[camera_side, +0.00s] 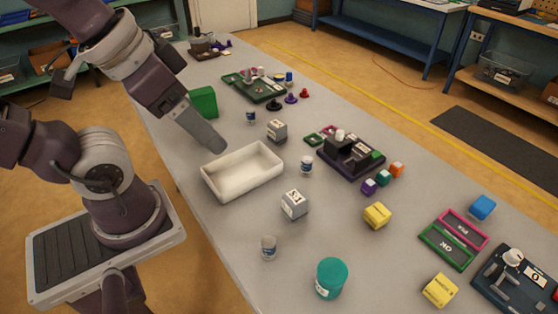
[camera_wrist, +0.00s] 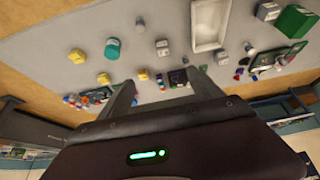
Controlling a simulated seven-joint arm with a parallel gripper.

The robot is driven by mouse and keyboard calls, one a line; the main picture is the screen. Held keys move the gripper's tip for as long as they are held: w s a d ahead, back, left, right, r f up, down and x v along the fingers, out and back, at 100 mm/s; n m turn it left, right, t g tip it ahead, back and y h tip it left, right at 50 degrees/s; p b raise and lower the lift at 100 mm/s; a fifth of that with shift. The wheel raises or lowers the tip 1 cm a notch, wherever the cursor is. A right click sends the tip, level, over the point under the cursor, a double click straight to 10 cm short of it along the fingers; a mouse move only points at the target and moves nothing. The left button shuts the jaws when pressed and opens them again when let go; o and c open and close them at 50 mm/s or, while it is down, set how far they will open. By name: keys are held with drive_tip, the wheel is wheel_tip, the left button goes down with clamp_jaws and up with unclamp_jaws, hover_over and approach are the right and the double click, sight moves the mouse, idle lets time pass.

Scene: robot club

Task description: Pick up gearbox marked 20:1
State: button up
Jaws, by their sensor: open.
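Two light-grey boxes with dark markings look like gearboxes. One (camera_side: 294,204) stands right of the white tray's near end, the other (camera_side: 277,130) beyond the tray. The markings are too small to read, so I cannot tell which is 20:1.
The white tray (camera_side: 214,186) looks empty. A green block (camera_side: 203,102) stands beyond it. A teal jar (camera_side: 331,278), a small pot (camera_side: 269,247) and a yellow cube (camera_side: 377,215) stand nearer. A dark fixture (camera_side: 350,157) lies right of the tray. Bare table separates them.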

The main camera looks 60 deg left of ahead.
drive_tip(key=w+a+f+m+g+y, duration=0.2)
drive_tip(key=w+a+f+g+y, duration=0.15)
drive_tip(key=a, duration=0.45)
drive_tip(key=w+a+f+m+g+y, duration=0.25)
drive_tip(key=a+f, duration=0.25)
drive_tip(key=a, duration=0.3)
drive_tip(key=w+a+f+m+g+y, duration=0.2)
drive_tip(key=w+a+f+y, duration=0.15)
drive_tip(key=a, duration=0.45)
drive_tip(key=w+a+f+m+y, duration=0.1)
drive_tip(key=a+f+m, duration=0.2)
drive_tip(key=f, duration=0.3)
drive_tip(key=w+a+f+m+t+y, duration=0.1)
drive_tip(key=a+f+m, duration=0.3)
drive_tip(key=a+f, duration=0.1)
drive_tip(key=w+a+f+m+t+y, duration=0.1)
drive_tip(key=w+a+f+m+y, duration=0.1)
drive_tip(key=a+f+m, duration=0.2)
drive_tip(key=shift+w+a+f, duration=0.1)
drive_tip(key=shift+a+f, duration=0.1)
drive_tip(key=shift+f, duration=1.5)
drive_tip(key=x, duration=0.6)
drive_tip(key=shift+w+a, duration=0.25)
drive_tip(key=shift+a, duration=0.15)
drive_tip(key=shift+r, duration=0.1)
drive_tip(key=c, duration=1.5)
clamp_jaws()
